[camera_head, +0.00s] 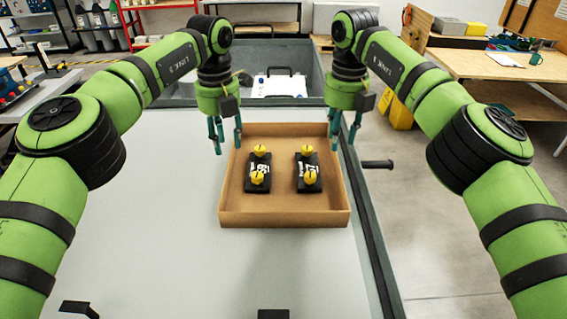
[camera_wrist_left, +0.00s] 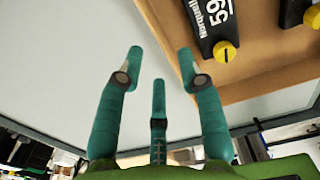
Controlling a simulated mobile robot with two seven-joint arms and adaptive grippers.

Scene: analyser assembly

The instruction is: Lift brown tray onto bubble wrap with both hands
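The brown tray (camera_head: 285,219) lies on a light grey table top in the middle of the head view. Two black devices with yellow knobs, a left one (camera_head: 257,172) and a right one (camera_head: 307,172), lie in it. My left gripper (camera_head: 226,146) hangs open at the tray's left wall, near its far corner. In the left wrist view its teal fingers (camera_wrist_left: 160,85) are spread, with the tray's edge (camera_wrist_left: 215,85) by the right finger and nothing between them. My right gripper (camera_head: 345,142) hangs at the tray's right wall, its fingers apart. I cannot make out any bubble wrap.
Behind the tray is a grey recessed bin (camera_head: 316,85) holding a white case (camera_head: 279,86). A black handle (camera_head: 378,164) sticks out at the table's right edge. The table top (camera_head: 150,220) is clear left of the tray. Wooden workbenches (camera_head: 500,66) stand at the back right.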

